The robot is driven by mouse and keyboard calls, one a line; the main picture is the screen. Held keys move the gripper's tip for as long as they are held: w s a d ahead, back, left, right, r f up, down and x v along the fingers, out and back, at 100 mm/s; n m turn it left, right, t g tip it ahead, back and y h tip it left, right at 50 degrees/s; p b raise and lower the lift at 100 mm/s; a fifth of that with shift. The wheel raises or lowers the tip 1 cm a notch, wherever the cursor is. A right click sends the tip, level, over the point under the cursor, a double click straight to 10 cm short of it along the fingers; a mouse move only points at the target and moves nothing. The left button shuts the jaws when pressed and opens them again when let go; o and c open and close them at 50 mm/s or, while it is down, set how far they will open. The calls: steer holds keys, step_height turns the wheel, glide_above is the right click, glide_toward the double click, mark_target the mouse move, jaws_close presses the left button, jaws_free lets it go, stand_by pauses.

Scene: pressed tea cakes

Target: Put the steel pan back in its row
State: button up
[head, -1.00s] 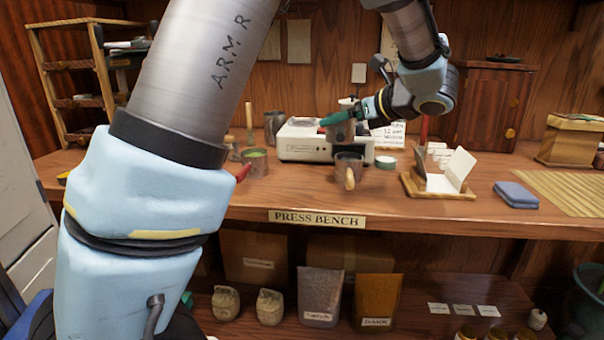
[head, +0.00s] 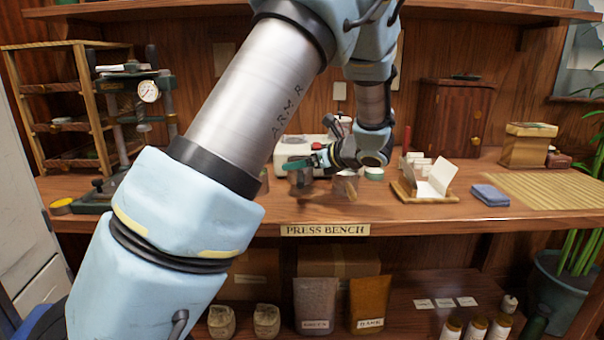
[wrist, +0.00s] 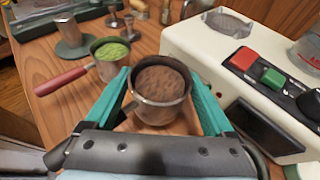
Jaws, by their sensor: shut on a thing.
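My gripper (wrist: 162,88) is shut on a steel pan (wrist: 158,116) filled with brown tea, its teal fingers on either side of the pan. In the head view my gripper (head: 318,160) holds the pan (head: 300,184) low over the bench, left of a blurred pan with a wooden handle (head: 349,189). I cannot tell whether the held pan touches the wood. A second pan with green tea (wrist: 111,52) and a red handle stands just left of it in the wrist view. In the head view my arm hides most of that area.
In the head view the press (head: 150,105) is left and a card stand (head: 425,185) right.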

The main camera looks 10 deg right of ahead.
mark_target(309, 172)
steer(key=shift+f, duration=1.5)
steer(key=shift+f, duration=0.15)
steer(key=o, duration=1.4)
steer(key=shift+c, duration=0.2)
steer(key=shift+r+p, duration=0.3)
steer(key=b+v, duration=0.2)
steer(key=v, duration=0.8)
steer(key=shift+s+d, duration=0.25)
steer(key=shift+s+d+r, duration=0.25)
steer(key=shift+s+d, duration=0.1)
steer(key=shift+s, duration=0.15)
